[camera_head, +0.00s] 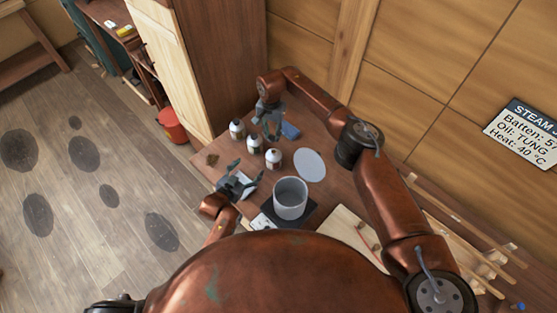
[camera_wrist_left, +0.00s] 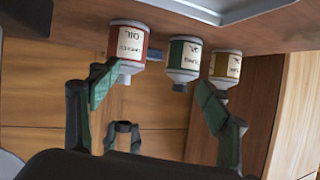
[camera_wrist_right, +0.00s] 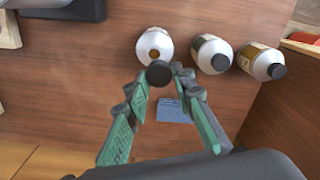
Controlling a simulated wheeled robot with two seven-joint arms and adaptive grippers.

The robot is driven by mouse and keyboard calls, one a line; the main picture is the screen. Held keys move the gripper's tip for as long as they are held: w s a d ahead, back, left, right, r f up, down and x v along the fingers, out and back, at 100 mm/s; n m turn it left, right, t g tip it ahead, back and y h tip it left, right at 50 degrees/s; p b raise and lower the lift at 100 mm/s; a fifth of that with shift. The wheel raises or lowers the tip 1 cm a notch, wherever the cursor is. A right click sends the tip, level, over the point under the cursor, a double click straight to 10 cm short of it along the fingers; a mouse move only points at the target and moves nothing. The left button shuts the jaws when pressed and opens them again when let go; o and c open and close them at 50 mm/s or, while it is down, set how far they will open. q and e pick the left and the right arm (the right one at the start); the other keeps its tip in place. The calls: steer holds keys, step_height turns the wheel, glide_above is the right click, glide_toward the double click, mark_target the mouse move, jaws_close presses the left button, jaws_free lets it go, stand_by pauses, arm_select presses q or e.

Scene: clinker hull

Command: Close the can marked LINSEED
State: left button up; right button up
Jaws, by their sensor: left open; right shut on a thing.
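The can with a red label (camera_wrist_left: 128,50) appears upside down in the left wrist view; its small print seems to read OIL LINSEED. In the right wrist view its open mouth (camera_wrist_right: 154,54) shows uncapped. My right gripper (camera_wrist_right: 165,72) is shut on a black cap (camera_wrist_right: 158,75), held apart from the mouth and slightly to the near side of the can. In the head view the can (camera_head: 273,159) is the one closest to the grey pot. My left gripper (camera_head: 240,180) is open and empty in front of the cans.
A green-label can (camera_wrist_left: 184,55) and a yellow-label can (camera_wrist_left: 226,66) stand beside it, both capped. A pale disc (camera_head: 310,165) and a blue object (camera_head: 290,131) lie on the bench. A wooden wall rises behind.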

arm_select(q)
steer(key=h, duration=0.1)
glide_toward(274, 157)
steer(key=shift+w+a+f, duration=0.1)
steer(key=shift+a+f, duration=0.55)
steer(key=shift+f, duration=0.05)
arm_select(e)
steer(key=shift+s+d+f, duration=0.15)
steer(key=shift+s+d, duration=0.1)
steer(key=shift+d, duration=0.05)
arm_select(q)
steer(key=x, duration=1.2)
steer(key=shift+d+f, duration=0.15)
steer(key=shift+c, duration=0.4)
steer(key=c, duration=1.7)
steer(key=shift+g, duration=0.3)
arm_select(e)
glide_above(274, 151)
steer(key=shift+w+f, duration=0.1)
steer(key=shift+f, duration=2.4)
steer(key=shift+f, duration=0.9)
steer(key=shift+f, duration=0.55)
